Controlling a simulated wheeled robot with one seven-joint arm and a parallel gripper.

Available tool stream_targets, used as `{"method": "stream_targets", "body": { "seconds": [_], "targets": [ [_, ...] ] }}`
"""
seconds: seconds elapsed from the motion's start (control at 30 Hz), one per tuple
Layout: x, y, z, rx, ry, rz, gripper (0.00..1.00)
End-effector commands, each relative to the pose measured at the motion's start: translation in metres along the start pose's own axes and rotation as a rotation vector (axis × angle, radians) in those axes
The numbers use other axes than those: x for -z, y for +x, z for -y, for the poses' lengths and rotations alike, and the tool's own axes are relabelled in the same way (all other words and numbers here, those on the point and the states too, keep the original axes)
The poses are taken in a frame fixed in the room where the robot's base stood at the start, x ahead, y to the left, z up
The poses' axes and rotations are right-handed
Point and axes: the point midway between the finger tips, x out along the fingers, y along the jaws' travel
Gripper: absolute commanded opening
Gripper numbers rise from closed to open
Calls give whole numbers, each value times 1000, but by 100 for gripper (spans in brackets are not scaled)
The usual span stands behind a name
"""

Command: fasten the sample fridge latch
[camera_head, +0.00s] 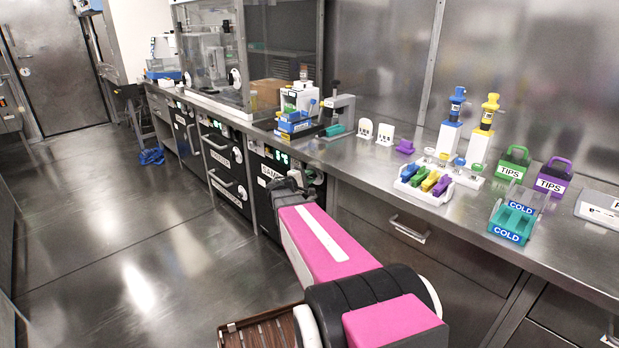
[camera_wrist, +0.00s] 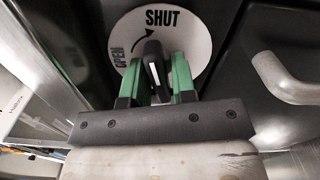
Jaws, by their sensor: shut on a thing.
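The sample fridge (camera_head: 257,190) is a dark-fronted unit under the bench, with a white label partly hidden by my arm. In the wrist view its latch has a round white plate (camera_wrist: 200,32) marked OPEN at left and SHUT at top, with a curved arrow from OPEN towards SHUT. The black latch handle (camera_wrist: 153,50) stands near upright, tilted slightly left, its top just below and left of the word SHUT. My gripper (camera_wrist: 156,66) has its green fingers on both sides of the handle and is shut on it. In the head view my arm hides most of the latch.
A grey bar handle (camera_wrist: 285,82) stands out close to the right of the latch in the wrist view. Other dark units with bar handles (camera_head: 222,182) line the bench to the left. The bench top (camera_head: 380,165) carries labware.

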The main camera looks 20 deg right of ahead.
Motion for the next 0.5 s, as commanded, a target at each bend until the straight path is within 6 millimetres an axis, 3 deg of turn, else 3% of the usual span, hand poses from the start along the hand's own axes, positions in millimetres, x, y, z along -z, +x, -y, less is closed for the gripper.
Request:
{"method": "stream_targets", "body": {
  "seconds": [0.5],
  "targets": [
    [0, -1, 1, 2, 232, 0, 1]
  ]
}}
